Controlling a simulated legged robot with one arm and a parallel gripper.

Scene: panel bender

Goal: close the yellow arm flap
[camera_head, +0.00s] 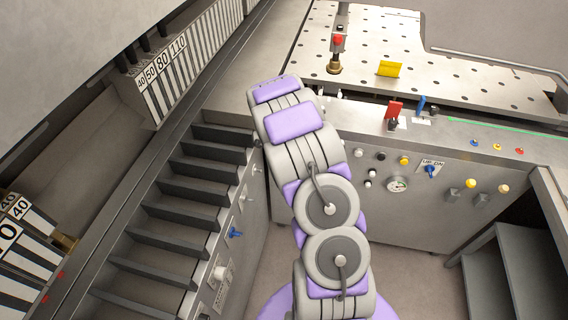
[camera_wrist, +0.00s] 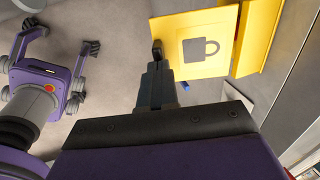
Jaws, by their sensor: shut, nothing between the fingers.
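In the wrist view a yellow flap (camera_wrist: 207,46) with a dark padlock picture stands open beside a second yellow panel (camera_wrist: 258,38), with a dark seam between them. My gripper (camera_wrist: 157,48) is shut and empty. Its fingertips overlap the flap's left edge in the picture; I cannot tell whether they touch it. In the head view my arm rises through the middle and hides my gripper. A small yellow plate (camera_head: 389,69) stands on the perforated table there; I cannot tell whether it is the same flap.
The perforated steel table (camera_head: 450,75) is at the upper right, above a control panel with a red lever (camera_head: 394,110), blue lever (camera_head: 421,104), gauge (camera_head: 397,185) and knobs. A slatted rack (camera_head: 170,215) and numbered tool blocks (camera_head: 160,80) are at left. Steps (camera_head: 492,262) stand lower right.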

